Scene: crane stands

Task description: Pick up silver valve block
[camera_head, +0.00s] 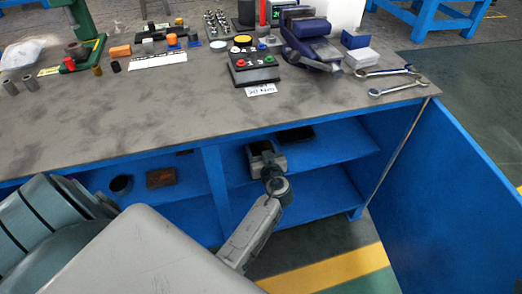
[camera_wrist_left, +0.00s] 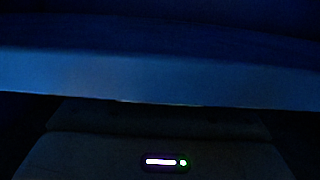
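I cannot make out the silver valve block for certain in either view. My left arm reaches from the bottom of the head view to the open shelf under the bench top. Its gripper (camera_head: 265,158) is a grey, box-like shape with a dark middle, at the shelf's front. I cannot tell from this whether its fingers are apart or hold anything. In the left wrist view it is very dark, with a blue edge (camera_wrist_left: 160,78) across the picture and a grey surface with a lit white bar and green dot below. My right gripper is not in view.
A light grey-white block (camera_head: 361,58) lies on the bench top (camera_head: 150,105) near two wrenches (camera_head: 398,88) and a vise (camera_head: 312,45). The blue shelf (camera_head: 335,150) holds a dark cup (camera_head: 121,184), a brown box (camera_head: 161,177) and a dark flat thing (camera_head: 295,135). A blue panel (camera_head: 450,190) stands at the right.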

